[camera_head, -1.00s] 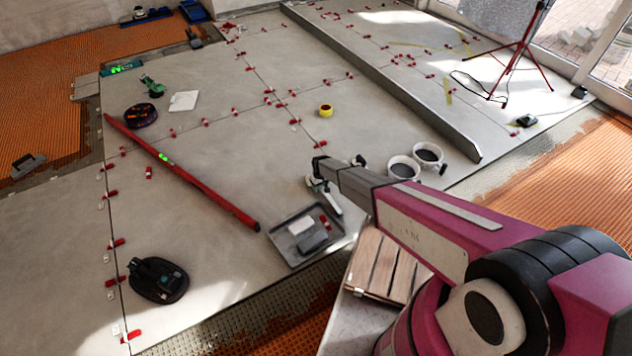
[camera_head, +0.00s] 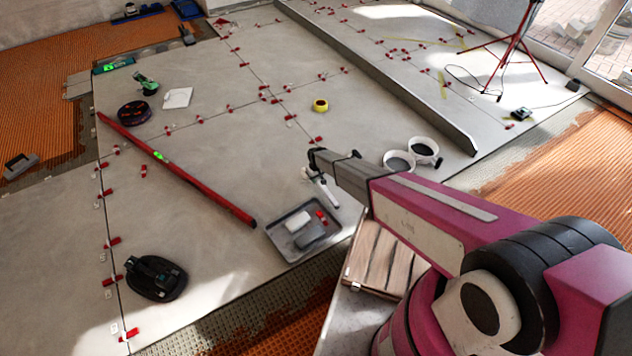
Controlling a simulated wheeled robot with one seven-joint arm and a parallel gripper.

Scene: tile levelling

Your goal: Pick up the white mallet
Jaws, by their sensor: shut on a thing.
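My gripper (camera_head: 318,178) is at the end of my arm, above the floor just behind the grey tray (camera_head: 281,251). Its fingers are small and partly hidden by my wrist. A slim white thing, which looks like the white mallet (camera_head: 328,191), extends from the fingers down to the right. The gripper is shut on it. Which part is handle and which is head is too small to tell.
The tray holds a white block (camera_head: 298,222), a grey block (camera_head: 311,237) and small red pieces. Two white buckets (camera_head: 423,150) stand right of my wrist. A wooden crate (camera_head: 377,262) is under my arm.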

